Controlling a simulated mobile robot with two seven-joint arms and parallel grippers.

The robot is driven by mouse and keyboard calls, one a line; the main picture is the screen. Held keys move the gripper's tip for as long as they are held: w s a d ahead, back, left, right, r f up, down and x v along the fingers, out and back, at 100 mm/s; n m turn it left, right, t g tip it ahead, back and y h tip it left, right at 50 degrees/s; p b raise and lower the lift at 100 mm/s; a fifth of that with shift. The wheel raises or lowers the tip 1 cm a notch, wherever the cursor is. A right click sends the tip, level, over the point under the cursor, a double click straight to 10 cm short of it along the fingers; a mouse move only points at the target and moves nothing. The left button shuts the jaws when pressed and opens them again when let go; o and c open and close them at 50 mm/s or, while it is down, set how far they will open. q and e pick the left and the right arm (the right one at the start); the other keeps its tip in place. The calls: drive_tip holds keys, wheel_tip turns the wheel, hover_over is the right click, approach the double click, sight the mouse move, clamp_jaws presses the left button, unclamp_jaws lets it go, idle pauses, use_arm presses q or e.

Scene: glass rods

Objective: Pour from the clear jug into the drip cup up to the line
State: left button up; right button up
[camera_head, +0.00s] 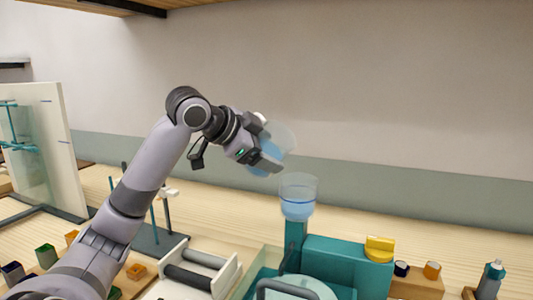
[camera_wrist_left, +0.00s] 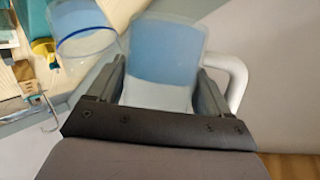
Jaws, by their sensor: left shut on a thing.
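My left gripper (camera_head: 264,160) is shut on the clear jug (camera_head: 283,137), which holds blue liquid. The jug is tilted, above and slightly left of the drip cup, apart from it. In the left wrist view the jug (camera_wrist_left: 168,48) sits between the two fingers, with its white handle to the right. The drip cup (camera_head: 299,186) is a clear cup on top of a teal stand, with blue liquid in its lower part. It also shows in the left wrist view (camera_wrist_left: 82,38). My right gripper is not in view.
A teal machine (camera_head: 335,262) with a yellow block (camera_head: 379,249) stands below the cup. A grey bottle (camera_head: 490,280) is at the right. A white rack with dark rollers (camera_head: 187,278) and small colored blocks lie at the front left. The wall is behind.

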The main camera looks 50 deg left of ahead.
use_arm(q)
drive_tip(key=shift+f+m+y, duration=0.25)
drive_tip(key=shift+m+y, duration=0.05)
drive_tip(key=shift+y, duration=0.1)
drive_tip(key=shift+r, duration=0.15)
drive_tip(key=shift+s, duration=0.1)
drive_tip(key=shift+r+p, duration=0.25)
drive_tip(key=shift+p, duration=0.2)
idle(0.3)
drive_tip(key=shift+r+m+y, duration=0.15)
drive_tip(key=shift+m+y, duration=0.25)
idle(1.4)
drive_tip(key=shift+r+p, duration=0.15)
drive_tip(key=shift+p, duration=0.3)
drive_tip(key=shift+d+r+m+y+p, duration=0.1)
drive_tip(key=shift+r+m+y+p, duration=0.55)
drive_tip(key=shift+m+y+p, duration=0.35)
idle(3.4)
